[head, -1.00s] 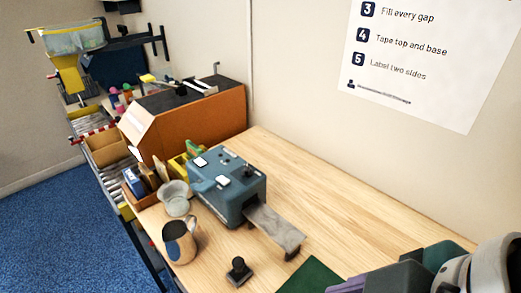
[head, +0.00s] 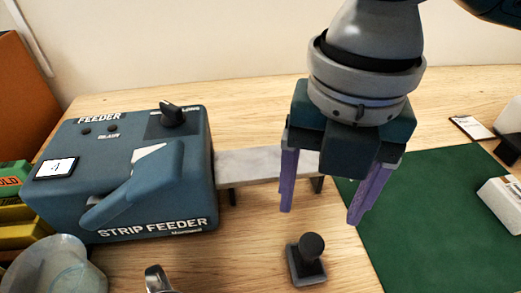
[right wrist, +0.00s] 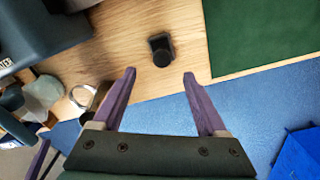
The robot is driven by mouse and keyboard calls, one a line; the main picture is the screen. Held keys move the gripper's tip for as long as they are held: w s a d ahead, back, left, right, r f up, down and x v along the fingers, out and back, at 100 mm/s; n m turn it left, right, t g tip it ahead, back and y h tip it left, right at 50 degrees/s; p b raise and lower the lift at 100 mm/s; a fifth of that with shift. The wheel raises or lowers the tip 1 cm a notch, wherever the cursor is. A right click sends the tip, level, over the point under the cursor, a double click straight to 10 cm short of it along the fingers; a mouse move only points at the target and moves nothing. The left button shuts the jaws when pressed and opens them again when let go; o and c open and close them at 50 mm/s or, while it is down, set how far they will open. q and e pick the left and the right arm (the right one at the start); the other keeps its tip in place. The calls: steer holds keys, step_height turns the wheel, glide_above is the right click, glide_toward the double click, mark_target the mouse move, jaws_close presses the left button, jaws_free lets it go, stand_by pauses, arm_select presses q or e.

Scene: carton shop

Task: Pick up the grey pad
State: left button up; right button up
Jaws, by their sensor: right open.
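The grey pad (head: 306,274) appears to be the small square block with a round black knob on top, standing upright on the wooden bench. It also shows in the right wrist view (right wrist: 160,49), just beyond the fingertips and between their lines. My right gripper (head: 319,214) is open and empty, its two purple fingers pointing down above the bench, apart from the pad. The fingers show clearly in the right wrist view (right wrist: 159,73).
A blue strip feeder (head: 130,180) with a grey outfeed plate (head: 255,165) stands left of the gripper. A green mat (head: 430,215) lies to the right, with a white box (head: 503,203) at its edge. A clear cup (head: 55,270) and a metal jug (head: 158,280) stand front left.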

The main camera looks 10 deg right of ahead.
mark_target(313, 242)
steer(key=f, duration=0.4)
steer(key=shift+d+f, duration=0.2)
steer(key=shift+d, duration=0.1)
steer(key=f, duration=0.5)
steer(key=shift+s+a+f, duration=0.15)
steer(key=shift+s+f, duration=0.05)
jaws_close()
